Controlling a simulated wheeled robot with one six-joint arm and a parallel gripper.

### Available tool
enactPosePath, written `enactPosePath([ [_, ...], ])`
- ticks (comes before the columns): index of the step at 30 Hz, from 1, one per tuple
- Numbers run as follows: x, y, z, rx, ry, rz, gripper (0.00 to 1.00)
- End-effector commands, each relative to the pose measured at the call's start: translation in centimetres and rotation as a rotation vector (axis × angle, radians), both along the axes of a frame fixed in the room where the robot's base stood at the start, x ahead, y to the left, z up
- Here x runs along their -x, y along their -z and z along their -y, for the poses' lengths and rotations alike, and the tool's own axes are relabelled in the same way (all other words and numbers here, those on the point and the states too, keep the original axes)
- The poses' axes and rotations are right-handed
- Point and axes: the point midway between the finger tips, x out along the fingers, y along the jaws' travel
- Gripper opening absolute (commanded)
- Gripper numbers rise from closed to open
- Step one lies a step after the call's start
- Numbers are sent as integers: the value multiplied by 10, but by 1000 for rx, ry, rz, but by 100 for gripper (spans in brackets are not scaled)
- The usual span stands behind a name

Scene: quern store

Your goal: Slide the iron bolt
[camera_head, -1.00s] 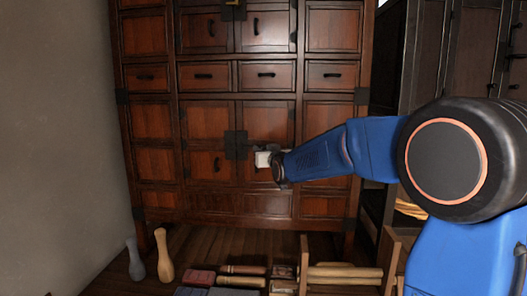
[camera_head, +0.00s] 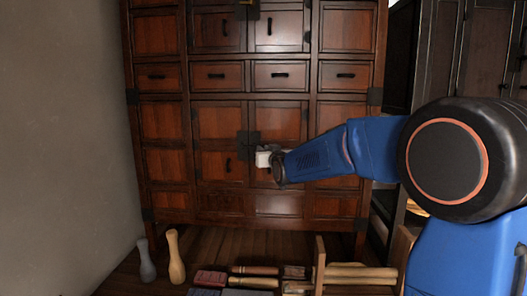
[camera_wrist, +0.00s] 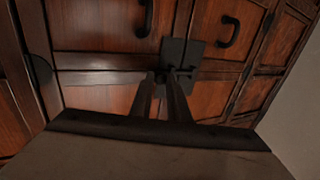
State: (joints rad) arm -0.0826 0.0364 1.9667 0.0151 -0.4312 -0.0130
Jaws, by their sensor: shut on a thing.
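A tall red-brown wooden cabinet (camera_head: 165,118) has a dark iron plate (camera_head: 248,140) across the seam of its lower double doors. The iron plate (camera_wrist: 196,50) also shows in the wrist view. The iron bolt (camera_wrist: 180,72) is a small dark piece on that plate, partly hidden by my fingers. My gripper (camera_wrist: 162,78) is shut on the bolt, its two dark fingers reaching to the plate's edge. In the head view my gripper (camera_head: 262,156) is at the plate's right side, and its fingertips are too small to make out there. The lower doors look closed.
On the floor in front stand a grey club-shaped piece (camera_head: 147,262) and a pale wooden one (camera_head: 175,258). Red blocks (camera_head: 210,278) and a wooden rack (camera_head: 345,275) lie near. A plain wall (camera_head: 60,150) is at left, dark cupboards (camera_head: 440,60) at right.

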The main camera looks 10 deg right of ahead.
Motion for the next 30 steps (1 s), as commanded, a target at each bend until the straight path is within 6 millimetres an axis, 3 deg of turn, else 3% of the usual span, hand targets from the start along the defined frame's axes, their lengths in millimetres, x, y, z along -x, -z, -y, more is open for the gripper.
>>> enactPosePath([
  [6, -1, -1, -3, 1, -4, 2, 0],
  [7, -1, -1, -3, 1, -4, 2, 18],
  [9, -1, -1, -3, 2, -4, 2, 34],
  [21, 4, -1, -1, 1, -3, 1, 34],
  [30, 47, -2, 2, 1, -3, 3, 34],
])
